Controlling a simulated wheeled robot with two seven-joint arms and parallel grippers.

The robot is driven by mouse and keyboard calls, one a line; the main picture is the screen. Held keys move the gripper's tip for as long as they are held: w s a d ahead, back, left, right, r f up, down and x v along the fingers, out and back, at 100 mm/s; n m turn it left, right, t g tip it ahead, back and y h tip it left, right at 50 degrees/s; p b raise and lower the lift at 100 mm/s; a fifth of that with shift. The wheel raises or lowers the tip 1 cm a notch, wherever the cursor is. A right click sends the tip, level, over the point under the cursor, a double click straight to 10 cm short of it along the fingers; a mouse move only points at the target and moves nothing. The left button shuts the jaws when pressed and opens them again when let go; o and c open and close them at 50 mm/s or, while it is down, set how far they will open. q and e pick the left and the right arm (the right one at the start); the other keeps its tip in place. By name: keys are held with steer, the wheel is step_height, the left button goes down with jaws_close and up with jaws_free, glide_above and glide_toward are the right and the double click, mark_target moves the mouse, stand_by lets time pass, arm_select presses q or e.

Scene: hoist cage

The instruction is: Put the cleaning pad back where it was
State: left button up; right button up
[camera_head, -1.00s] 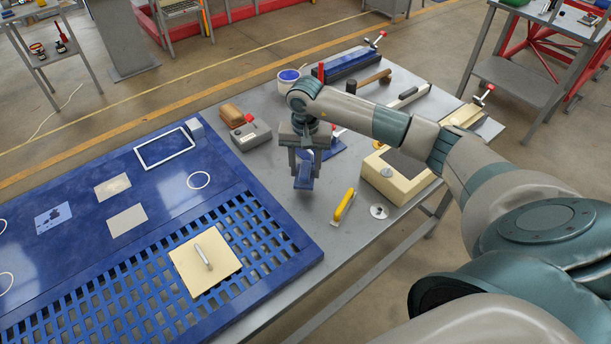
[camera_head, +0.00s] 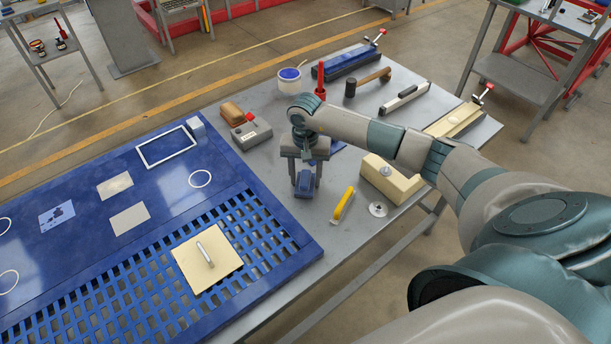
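My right gripper (camera_head: 304,184) points down over the grey table, left of the yellow-handled tool. A small blue block-like thing (camera_head: 306,182), which looks like the cleaning pad, sits between its fingers, and the gripper looks shut on it. The pad is at or just above the table top; I cannot tell whether it touches. A flat blue patch (camera_head: 337,147) lies on the table behind the gripper, partly hidden by my arm. My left gripper is not in view.
On the grey table (camera_head: 280,205) are a yellow-handled tool (camera_head: 343,205), a metal disc (camera_head: 378,209), a cream block (camera_head: 392,181), a grey box (camera_head: 252,134), a white tub (camera_head: 289,80) and a hammer (camera_head: 370,82). A blue perforated panel (camera_head: 262,250) bears a cream plate (camera_head: 208,270).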

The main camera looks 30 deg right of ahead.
mark_target(305, 174)
steer(key=shift+o, duration=0.9)
steer(key=shift+r, duration=0.1)
steer(key=shift+r, duration=0.3)
step_height(305, 174, up, 12)
steer(key=b, duration=0.4)
steer(key=shift+f, duration=0.2)
steer(key=shift+f, duration=0.1)
